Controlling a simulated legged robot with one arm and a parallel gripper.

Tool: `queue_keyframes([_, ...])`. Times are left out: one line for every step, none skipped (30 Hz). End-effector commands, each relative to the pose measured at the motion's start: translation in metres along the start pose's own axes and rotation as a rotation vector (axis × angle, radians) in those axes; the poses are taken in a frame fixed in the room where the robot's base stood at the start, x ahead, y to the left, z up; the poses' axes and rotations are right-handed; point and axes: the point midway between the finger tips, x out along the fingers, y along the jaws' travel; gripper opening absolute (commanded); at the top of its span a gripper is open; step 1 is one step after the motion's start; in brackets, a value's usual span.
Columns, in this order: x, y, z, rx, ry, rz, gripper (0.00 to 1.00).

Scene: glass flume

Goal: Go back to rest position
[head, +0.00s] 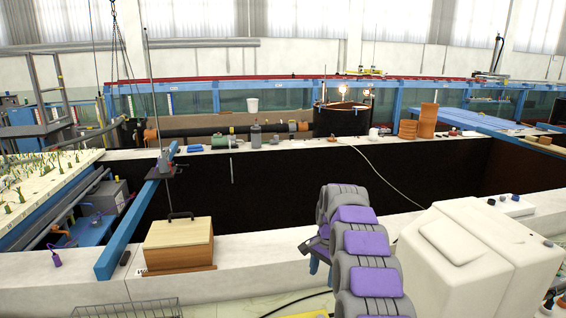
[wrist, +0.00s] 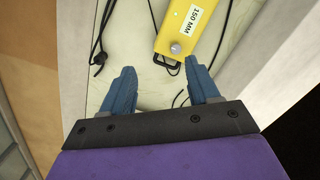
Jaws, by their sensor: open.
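My gripper (wrist: 160,66) is open in the wrist view, its two blue fingers spread apart with nothing between them. A yellow block (wrist: 190,32) with a "150 MM" label and a round silver knob lies beyond the fingertips on a pale surface. In the head view my grey and purple arm reaches up from the bottom edge, and my gripper (head: 316,262) is mostly hidden behind it, with a bit of blue finger showing.
A wooden box (head: 178,244) with a handle sits on the white ledge left of my arm. A large white container (head: 480,262) stands close on the right. A wire basket (head: 125,310) is at the bottom left. Black cords (wrist: 100,45) lie near the fingers.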

Motion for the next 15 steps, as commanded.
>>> queue_keyframes([-0.007, 0.005, 0.007, -0.019, -0.003, -0.001, 0.6])
queue_keyframes([-0.011, 0.008, 0.011, -0.032, -0.005, -0.002, 0.6])
queue_keyframes([-0.015, 0.011, 0.016, -0.048, -0.007, -0.001, 0.6])
queue_keyframes([-0.018, 0.015, 0.02, -0.061, -0.009, -0.001, 0.6])
queue_keyframes([-0.021, 0.018, 0.024, -0.074, -0.011, -0.001, 0.6])
queue_keyframes([-0.026, 0.022, 0.029, -0.09, -0.012, -0.002, 0.6])
queue_keyframes([-0.028, 0.025, 0.033, -0.103, -0.014, -0.001, 0.6])
queue_keyframes([-0.031, 0.028, 0.037, -0.115, -0.016, 0.0, 0.6])
queue_keyframes([-0.035, 0.033, 0.043, -0.131, -0.019, 0.001, 0.6])
queue_keyframes([-0.038, 0.037, 0.047, -0.144, -0.02, 0.001, 0.6])
queue_keyframes([-0.04, 0.041, 0.051, -0.155, -0.021, 0.002, 0.6])
queue_keyframes([-0.043, 0.046, 0.057, -0.172, -0.024, 0.004, 0.6])
queue_keyframes([-0.046, 0.05, 0.061, -0.184, -0.027, 0.005, 0.6])
queue_keyframes([-0.048, 0.054, 0.066, -0.196, -0.028, 0.006, 0.6])
queue_keyframes([-0.051, 0.059, 0.071, -0.213, -0.029, 0.006, 0.6])
